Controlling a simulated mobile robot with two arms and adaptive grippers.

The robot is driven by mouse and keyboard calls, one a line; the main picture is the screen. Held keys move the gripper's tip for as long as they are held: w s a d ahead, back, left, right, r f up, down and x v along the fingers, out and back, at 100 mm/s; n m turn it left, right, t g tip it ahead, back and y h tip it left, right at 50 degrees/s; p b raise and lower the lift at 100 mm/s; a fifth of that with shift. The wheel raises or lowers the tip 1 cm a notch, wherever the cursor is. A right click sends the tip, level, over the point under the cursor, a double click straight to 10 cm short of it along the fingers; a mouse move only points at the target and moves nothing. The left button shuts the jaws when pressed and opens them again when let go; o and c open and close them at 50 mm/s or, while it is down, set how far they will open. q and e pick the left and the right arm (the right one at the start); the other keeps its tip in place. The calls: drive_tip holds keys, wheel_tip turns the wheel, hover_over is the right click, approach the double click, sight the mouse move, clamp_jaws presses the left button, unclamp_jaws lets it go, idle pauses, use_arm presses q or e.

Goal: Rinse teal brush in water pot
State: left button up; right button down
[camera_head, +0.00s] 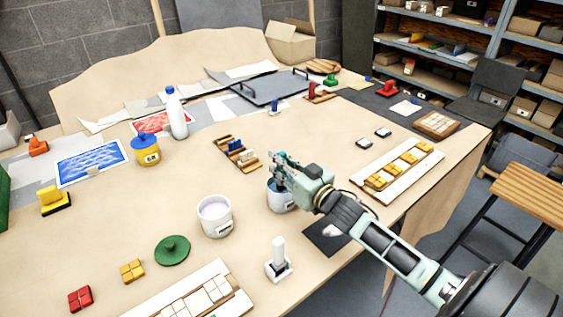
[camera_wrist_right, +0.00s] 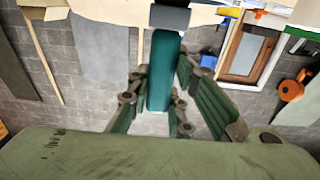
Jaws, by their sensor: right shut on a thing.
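My right gripper (camera_head: 284,168) is shut on the teal brush, above a small grey pot with dark blue contents (camera_head: 280,203). In the right wrist view, the teal brush (camera_wrist_right: 162,75) has its handle between the fingers of my gripper (camera_wrist_right: 165,95), with a dark collar at the top edge. In the head view the brush is mostly hidden by the fingers, so I cannot tell whether its tip is in the pot. A larger white pot with pale contents (camera_head: 215,218) stands to the left. My left gripper is not in view.
A green disc with a knob (camera_head: 172,250) and a white-handled stamp (camera_head: 279,262) are in front. A tray of yellow tiles (camera_head: 400,168) is at right. Bare tabletop lies left of the white pot.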

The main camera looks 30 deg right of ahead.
sight(282, 152)
drive_tip(key=shift+f, duration=0.35)
idle(0.6)
wheel_tip(282, 152, up, 7)
drive_tip(key=p, duration=0.7)
drive_tip(key=shift+r, duration=0.1)
idle(0.4)
